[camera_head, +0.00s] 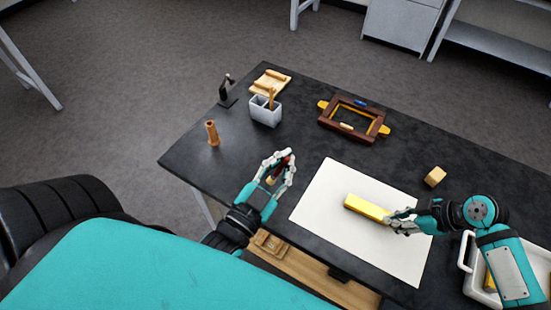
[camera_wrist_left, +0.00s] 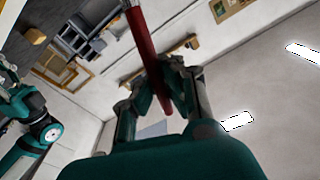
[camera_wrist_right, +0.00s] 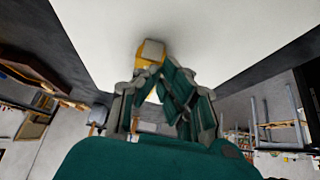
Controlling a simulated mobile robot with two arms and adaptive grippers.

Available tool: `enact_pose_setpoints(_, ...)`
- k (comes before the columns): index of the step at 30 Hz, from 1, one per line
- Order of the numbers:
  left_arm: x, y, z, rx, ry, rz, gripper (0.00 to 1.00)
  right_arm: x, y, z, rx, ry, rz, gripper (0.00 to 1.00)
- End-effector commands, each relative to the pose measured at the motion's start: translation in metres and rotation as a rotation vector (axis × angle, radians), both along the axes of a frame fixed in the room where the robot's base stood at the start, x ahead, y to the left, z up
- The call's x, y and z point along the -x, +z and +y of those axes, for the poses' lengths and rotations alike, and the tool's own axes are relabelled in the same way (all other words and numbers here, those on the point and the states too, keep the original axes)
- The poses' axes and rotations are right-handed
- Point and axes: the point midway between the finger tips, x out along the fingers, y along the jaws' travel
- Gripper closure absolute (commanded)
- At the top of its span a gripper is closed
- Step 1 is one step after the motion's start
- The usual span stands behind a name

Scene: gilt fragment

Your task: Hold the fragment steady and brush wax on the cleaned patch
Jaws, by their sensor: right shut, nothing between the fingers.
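The yellow gilt fragment (camera_head: 364,207), a bar-like piece, lies on the white sheet (camera_head: 325,205). My right gripper (camera_head: 392,221) is shut and empty at the fragment's right end, low over the sheet. In the right wrist view the fragment (camera_wrist_right: 151,50) shows just beyond the fingertips (camera_wrist_right: 152,78); I cannot tell whether they touch it. My left gripper (camera_head: 284,167) is shut on a red-handled tool, seemingly the brush (camera_wrist_left: 147,45), held above the table's front edge, left of the sheet. The brush's tip is not clear. I cannot make out the cleaned patch.
On the black table (camera_head: 300,110) stand a brown turned piece (camera_head: 212,133), a grey holder (camera_head: 265,111), a dark stand (camera_head: 227,92), a wooden frame (camera_head: 354,118) and a tan block (camera_head: 435,176). A white tray (camera_head: 467,258) sits at the right. The table between frame and sheet is clear.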

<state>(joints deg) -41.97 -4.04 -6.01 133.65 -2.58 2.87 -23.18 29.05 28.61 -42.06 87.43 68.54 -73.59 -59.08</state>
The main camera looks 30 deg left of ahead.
Motion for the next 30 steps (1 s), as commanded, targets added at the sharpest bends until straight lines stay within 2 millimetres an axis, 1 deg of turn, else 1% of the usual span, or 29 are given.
enact_pose_setpoints(2,-0.014,0.005,-0.013,0.017,-0.056,-0.003,1.0,0.001,-0.003,-0.001,0.004,0.001,0.004,1.0)
enact_pose_setpoints(5,-0.039,0.013,-0.041,0.057,-0.171,0.011,1.0,0.001,-0.002,-0.001,0.004,0.001,0.004,1.0)
enact_pose_setpoints(6,-0.049,0.015,-0.053,0.076,-0.227,0.023,1.0,0.001,-0.002,-0.001,0.004,0.001,0.004,1.0)
enact_pose_setpoints(9,-0.073,0.021,-0.086,0.126,-0.378,0.062,1.0,0.001,-0.002,-0.001,0.004,0.001,0.004,1.0)
enact_pose_setpoints(12,-0.09,0.023,-0.113,0.17,-0.515,0.109,1.0,0.001,-0.002,-0.001,0.004,0.001,0.004,1.0)
enact_pose_setpoints(15,-0.103,0.023,-0.13,0.208,-0.624,0.153,1.0,0.001,-0.002,-0.001,0.004,0.0,0.004,1.0)
enact_pose_setpoints(18,-0.111,0.021,-0.139,0.237,-0.696,0.188,1.0,0.001,-0.002,-0.001,0.004,0.0,0.004,1.0)
enact_pose_setpoints(23,-0.116,0.019,-0.145,0.265,-0.749,0.215,1.0,0.001,-0.002,-0.001,0.004,0.0,0.004,1.0)
enact_pose_setpoints(30,-0.117,0.0,-0.146,0.273,-0.757,0.219,1.0,0.001,-0.002,-0.001,0.003,0.0,0.004,1.0)
